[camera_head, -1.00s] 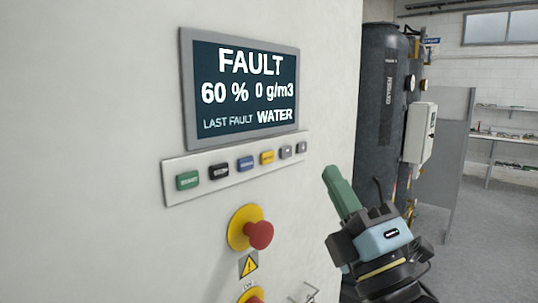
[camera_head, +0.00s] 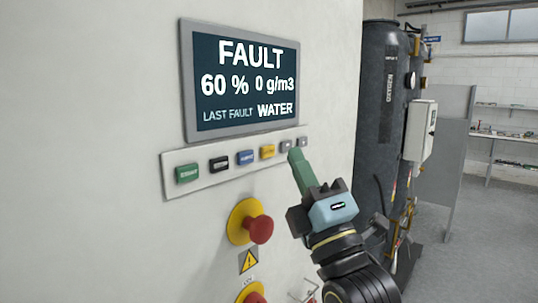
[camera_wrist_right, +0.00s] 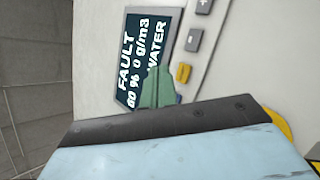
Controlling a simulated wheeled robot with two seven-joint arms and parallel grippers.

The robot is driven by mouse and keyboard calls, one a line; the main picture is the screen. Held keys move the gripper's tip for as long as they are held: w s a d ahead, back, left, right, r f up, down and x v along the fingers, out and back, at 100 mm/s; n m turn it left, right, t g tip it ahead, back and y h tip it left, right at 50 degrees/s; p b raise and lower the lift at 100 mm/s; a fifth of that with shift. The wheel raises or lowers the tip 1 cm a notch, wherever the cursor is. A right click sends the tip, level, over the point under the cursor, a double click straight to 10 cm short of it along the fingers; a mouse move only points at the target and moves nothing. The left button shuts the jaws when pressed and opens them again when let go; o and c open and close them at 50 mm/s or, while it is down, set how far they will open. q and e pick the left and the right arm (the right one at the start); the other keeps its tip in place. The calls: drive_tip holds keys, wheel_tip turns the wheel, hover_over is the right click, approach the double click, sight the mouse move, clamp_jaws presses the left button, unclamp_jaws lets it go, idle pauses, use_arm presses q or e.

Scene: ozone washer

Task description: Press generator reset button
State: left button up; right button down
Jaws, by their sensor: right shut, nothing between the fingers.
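The generator's button strip (camera_head: 240,163) holds a green button (camera_head: 187,173), a black button (camera_head: 219,163), a blue button (camera_head: 245,157), a yellow button (camera_head: 267,151) and two grey buttons. Labels on the coloured buttons are too small to read, so I cannot tell which is reset. My right gripper (camera_head: 295,155) is shut and empty, with green fingers pointing at the strip's right part. Its tips appear just right of the yellow button and below the grey ones; contact cannot be told. In the right wrist view, the fingers (camera_wrist_right: 157,88) show beside the yellow button (camera_wrist_right: 183,73). My left gripper is not in view.
The screen (camera_head: 243,80) above the strip reads FAULT, 60 %, 0 g/m3, LAST FAULT WATER. A red emergency knob (camera_head: 258,229) on a yellow base juts out below. A dark tank (camera_head: 383,100) stands behind at right. Open floor lies farther right.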

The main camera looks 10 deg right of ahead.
drive_tip(key=shift+w+a, duration=0.75)
drive_tip(key=shift+w, duration=0.25)
drive_tip(key=shift+w, duration=0.1)
idle(1.3)
drive_tip(key=shift+w+a, duration=0.25)
drive_tip(key=shift+w+a, duration=0.2)
drive_tip(key=shift+w, duration=0.05)
idle(0.8)
drive_tip(key=shift+p, duration=0.3)
drive_tip(key=shift+s+d, duration=0.45)
drive_tip(key=shift+s, duration=0.15)
drive_tip(key=s+d, duration=0.1)
drive_tip(key=s, duration=0.1)
drive_tip(key=s+d+p, duration=0.1)
drive_tip(key=s+d, duration=0.1)
idle(0.4)
